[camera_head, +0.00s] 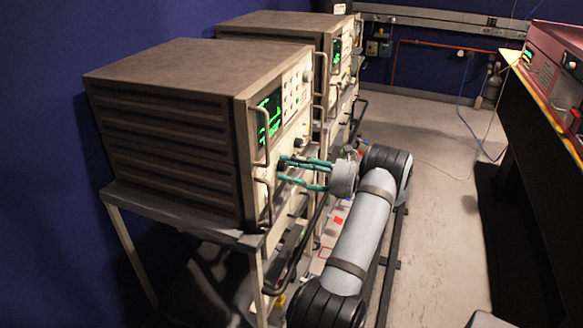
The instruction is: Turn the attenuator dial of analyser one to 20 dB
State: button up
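The nearer analyser (167,80) is a large brown-grey boxed instrument with a lit green screen (269,117) and a pale front panel facing right. A second similar analyser (290,24) stands behind it; I cannot tell which is analyser one. My gripper (280,170) has teal fingers and reaches from the right to the lower front panel of the nearer one. The fingers are apart, one above the other, with their tips close to the panel. Contact cannot be made out. The attenuator dial and its markings cannot be made out from here; a dark knob (300,143) shows just above the fingers.
Metal handles (262,137) stick out from the panel's edge beside my gripper. The analysers stand on a metal-legged trolley (180,215). A dark bench (535,140) with a red instrument (560,55) is at the right. Open floor (440,150) lies between, with cables.

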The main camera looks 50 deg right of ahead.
grip_shut()
dwell(0.3)
jog(key=shift+n+b, duration=0.3)
jog(key=shift+b, duration=0.15)
jog(key=shift+d+r, duration=0.1)
jog(key=shift+o, duration=0.9)
grip_release()
jog(key=v, duration=1.2)
